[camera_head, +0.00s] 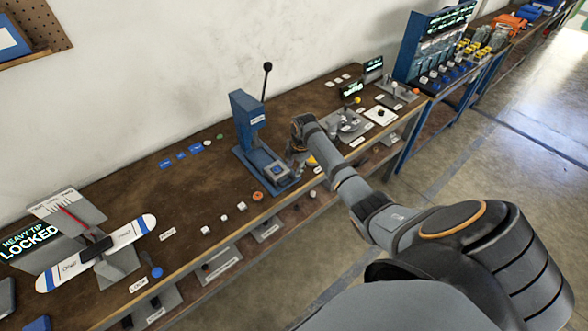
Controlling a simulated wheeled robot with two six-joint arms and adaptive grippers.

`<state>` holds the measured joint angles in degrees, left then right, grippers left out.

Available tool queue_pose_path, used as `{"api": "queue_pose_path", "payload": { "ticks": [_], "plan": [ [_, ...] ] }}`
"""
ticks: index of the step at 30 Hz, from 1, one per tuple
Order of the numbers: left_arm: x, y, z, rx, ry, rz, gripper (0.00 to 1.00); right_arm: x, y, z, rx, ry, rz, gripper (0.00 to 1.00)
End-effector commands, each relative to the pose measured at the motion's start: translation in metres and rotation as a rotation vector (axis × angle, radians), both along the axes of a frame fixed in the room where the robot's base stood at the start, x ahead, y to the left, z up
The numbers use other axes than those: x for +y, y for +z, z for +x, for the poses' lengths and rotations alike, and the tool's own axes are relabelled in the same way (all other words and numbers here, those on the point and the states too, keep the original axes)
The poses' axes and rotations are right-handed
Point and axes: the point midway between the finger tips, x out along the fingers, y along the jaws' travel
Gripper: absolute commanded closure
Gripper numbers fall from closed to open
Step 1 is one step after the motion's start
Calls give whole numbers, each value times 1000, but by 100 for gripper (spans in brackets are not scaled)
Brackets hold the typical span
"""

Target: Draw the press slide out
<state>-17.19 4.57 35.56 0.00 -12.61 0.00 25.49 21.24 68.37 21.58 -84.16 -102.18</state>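The blue press (250,122) stands upright on the brown workbench, with a thin lever ending in a black ball rising above it. At its foot is a blue slide (277,171) with a small grey-white piece on it, at the bench's front side. My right gripper (294,163) hangs down just right of the slide, at the end of my arm. It is small, dark and partly hidden by the wrist, so I cannot tell its finger opening or whether it touches the slide. My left gripper is not in view.
The bench (180,205) carries small white blocks and an orange ring (257,196) left of the slide. A balance beam (97,249) stands at far left beside a "HEAVY TIP LOCKED" sign (30,241). Grey fixtures (348,124) and a blue rack (432,45) stand to the right.

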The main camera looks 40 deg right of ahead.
Motion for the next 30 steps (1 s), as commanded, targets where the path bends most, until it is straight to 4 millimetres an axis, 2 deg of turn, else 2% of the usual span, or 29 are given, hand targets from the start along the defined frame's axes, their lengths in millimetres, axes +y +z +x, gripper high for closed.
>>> {"api": "queue_pose_path", "payload": {
  "ticks": [4,16,19,23,30],
  "plan": [
    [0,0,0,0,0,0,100,0,7,-2,1,1,0,66],
    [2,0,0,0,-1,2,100,0,8,-2,1,1,0,66],
    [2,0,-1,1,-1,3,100,0,14,-3,0,1,0,66],
    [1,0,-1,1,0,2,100,-2,38,-7,-2,1,-3,66],
    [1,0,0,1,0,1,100,-2,95,-19,-2,0,-3,66]
  ]
}}
